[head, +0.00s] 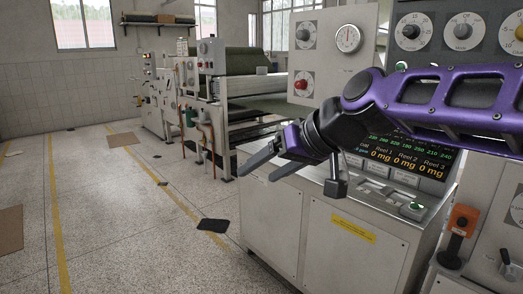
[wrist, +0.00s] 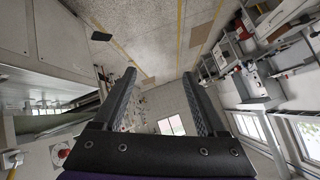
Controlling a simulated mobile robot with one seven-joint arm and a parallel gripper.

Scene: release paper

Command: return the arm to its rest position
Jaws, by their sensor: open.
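My purple and black arm (head: 440,103) reaches in from the right in the head view. My gripper (head: 262,160) is at its end, in the middle of that view, in front of a grey machine console. Its two dark fingers point left and slightly down. In the wrist view my gripper (wrist: 162,98) shows its two fingers well apart, with nothing between them. Floor and a far wall show past the fingers.
The grey console cabinet (head: 340,240), with a lit display (head: 405,155), dials and buttons, stands close behind and below the gripper. Another machine (head: 205,85) stands farther back. The speckled floor (head: 120,210) at left is mostly clear, with a dark flat piece (head: 213,225) on it.

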